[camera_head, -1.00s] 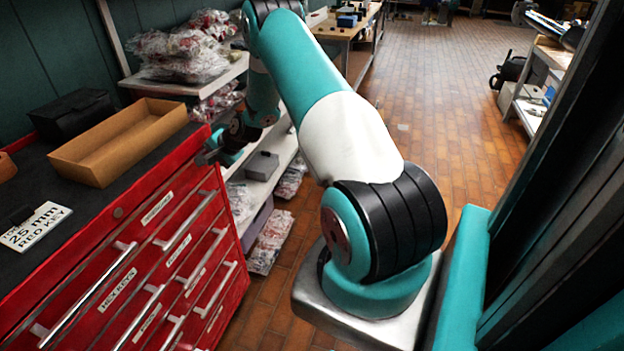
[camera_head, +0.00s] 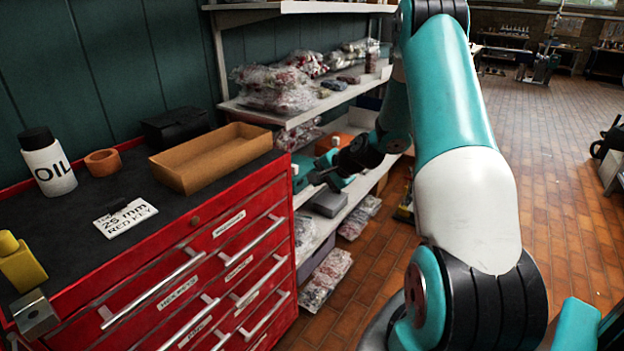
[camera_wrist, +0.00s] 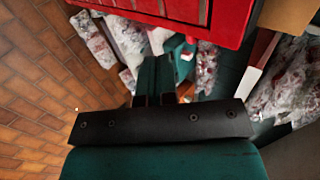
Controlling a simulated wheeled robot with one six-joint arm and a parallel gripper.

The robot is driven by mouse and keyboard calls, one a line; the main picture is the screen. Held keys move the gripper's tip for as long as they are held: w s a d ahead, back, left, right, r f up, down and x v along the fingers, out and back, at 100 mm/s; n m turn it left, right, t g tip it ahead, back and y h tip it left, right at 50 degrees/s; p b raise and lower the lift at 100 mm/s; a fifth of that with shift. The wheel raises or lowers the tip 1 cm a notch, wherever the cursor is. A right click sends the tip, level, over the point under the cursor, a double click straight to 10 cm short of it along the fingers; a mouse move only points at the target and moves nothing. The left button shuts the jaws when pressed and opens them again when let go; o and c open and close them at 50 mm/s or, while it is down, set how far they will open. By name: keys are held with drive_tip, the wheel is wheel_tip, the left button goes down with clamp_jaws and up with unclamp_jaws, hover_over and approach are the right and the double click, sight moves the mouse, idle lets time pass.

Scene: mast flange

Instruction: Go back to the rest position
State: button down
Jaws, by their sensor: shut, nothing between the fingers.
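My teal and black arm reaches over the space beside the red tool cabinet (camera_head: 235,255). My gripper (camera_head: 318,177) is partly seen in the head view, just right of the cabinet's upper corner and in front of the shelving. In the wrist view my gripper (camera_wrist: 158,65) shows its two fingers close together, shut and with nothing between them. The cabinet's red side (camera_wrist: 180,15) is near the top of that view.
On the cabinet top are an open cardboard tray (camera_head: 210,157), an oil bottle (camera_head: 47,163), a ring (camera_head: 102,162), a label card (camera_head: 125,217) and a yellow object (camera_head: 20,264). White shelves (camera_head: 285,118) hold bagged goods behind my arm. Brick floor (camera_head: 550,190) is open on the right.

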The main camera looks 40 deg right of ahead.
drive_tip(key=s+a+r+n+g+y, duration=0.2)
drive_tip(key=a+r+n, duration=0.35)
drive_tip(key=a, duration=0.65)
drive_tip(key=s+a+r+n+g+y, duration=0.15)
drive_tip(key=a+r+n, duration=0.4)
drive_tip(key=a, duration=0.65)
drive_tip(key=s+a+r+n+g, duration=0.2)
drive_tip(key=s+a+n, duration=0.2)
drive_tip(key=s, duration=0.4)
drive_tip(key=s+a+r+n+g+h, duration=0.1)
drive_tip(key=s+a+n, duration=0.3)
drive_tip(key=s, duration=0.4)
drive_tip(key=s+a+r+n+g, duration=0.2)
drive_tip(key=s+a+r+n, duration=0.2)
drive_tip(key=s+a, duration=0.2)
drive_tip(key=shift+s+g, duration=0.35)
drive_tip(key=shift+s, duration=0.65)
drive_tip(key=shift+r, duration=0.1)
